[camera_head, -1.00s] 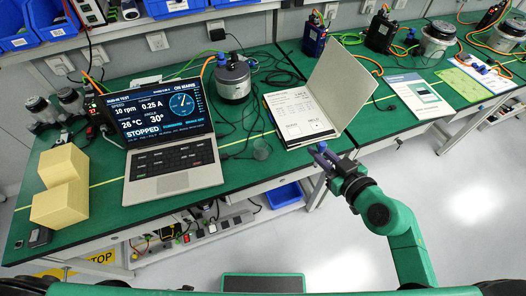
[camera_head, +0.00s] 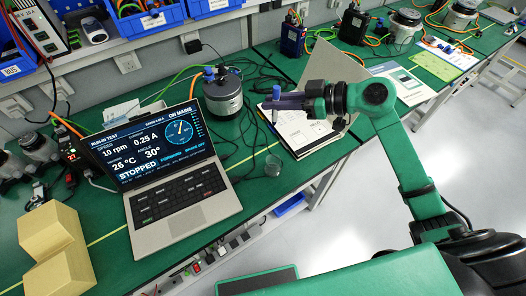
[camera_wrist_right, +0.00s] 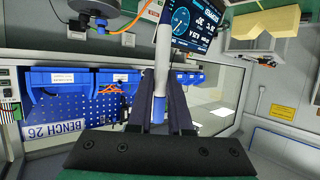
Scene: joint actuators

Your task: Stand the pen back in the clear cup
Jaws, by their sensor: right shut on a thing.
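The pen has a blue end and a pale shaft. In the head view, its blue end (camera_head: 276,92) stands up at the fingertips of my right gripper (camera_head: 274,102), which is shut on it. In the right wrist view the pen (camera_wrist_right: 162,62) runs lengthwise between the dark fingers (camera_wrist_right: 164,90). The clear cup (camera_head: 272,166) stands on the green bench, right of the laptop. My right gripper holds the pen above the bench, farther back than the cup and apart from it. My left gripper is not in view.
The laptop (camera_head: 185,198) stands open left of the cup. A grey motor (camera_head: 222,95) stands behind the cup. An open binder (camera_head: 305,135) lies under my right gripper. Yellow foam blocks (camera_head: 50,230) sit at the left. Cables lie between the motor and the binder.

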